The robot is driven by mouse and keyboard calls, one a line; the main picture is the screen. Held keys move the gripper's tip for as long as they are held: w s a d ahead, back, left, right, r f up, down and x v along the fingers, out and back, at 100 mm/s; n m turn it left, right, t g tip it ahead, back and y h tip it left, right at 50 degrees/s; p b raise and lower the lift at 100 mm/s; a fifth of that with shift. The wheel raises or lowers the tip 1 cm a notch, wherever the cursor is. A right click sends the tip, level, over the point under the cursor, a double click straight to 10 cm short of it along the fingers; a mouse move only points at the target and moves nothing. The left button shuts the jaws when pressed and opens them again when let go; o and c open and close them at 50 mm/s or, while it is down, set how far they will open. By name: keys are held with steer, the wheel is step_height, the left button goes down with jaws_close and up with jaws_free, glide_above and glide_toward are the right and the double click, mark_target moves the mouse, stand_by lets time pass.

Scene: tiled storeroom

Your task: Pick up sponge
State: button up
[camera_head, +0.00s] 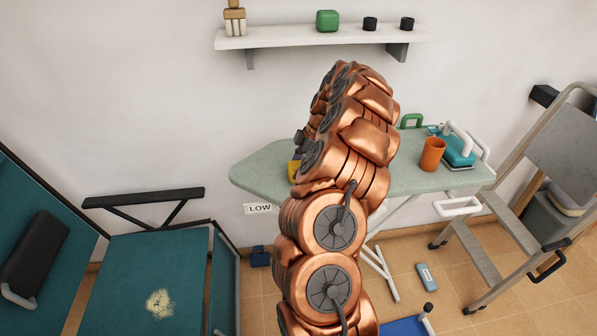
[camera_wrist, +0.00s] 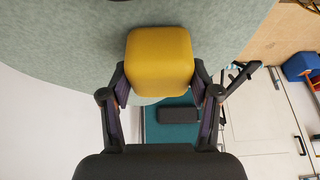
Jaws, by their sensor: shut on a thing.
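The sponge (camera_wrist: 160,60) is a yellow block with rounded corners, between my gripper's two fingers in the wrist view. My gripper (camera_wrist: 160,78) is shut on it, one dark finger against each side. In the head view a small yellow part of the sponge (camera_head: 293,171) shows to the left of my copper arm, by the left part of the grey-green ironing board (camera_head: 258,174). My arm hides most of the gripper there. I cannot tell whether the sponge touches the board or is just above it.
An orange cup (camera_head: 432,154) and a teal iron (camera_head: 458,150) stand on the board's right part. A stepladder (camera_head: 490,250) stands at right, a teal lounger (camera_head: 150,280) at left. A wall shelf (camera_head: 320,36) is above.

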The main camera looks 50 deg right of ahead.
mark_target(294, 164)
steer(key=shift+r, duration=0.15)
steer(key=shift+r+b, duration=0.75)
steer(key=shift+r, duration=0.85)
steer(key=s+a+r+b, duration=0.1)
steer(key=s+a+b, duration=0.2)
steer(key=s+a, duration=0.6)
steer(key=shift+s+a+r+b, duration=0.25)
steer(key=shift+s+a+b, duration=0.1)
steer(key=shift+s, duration=1.5)
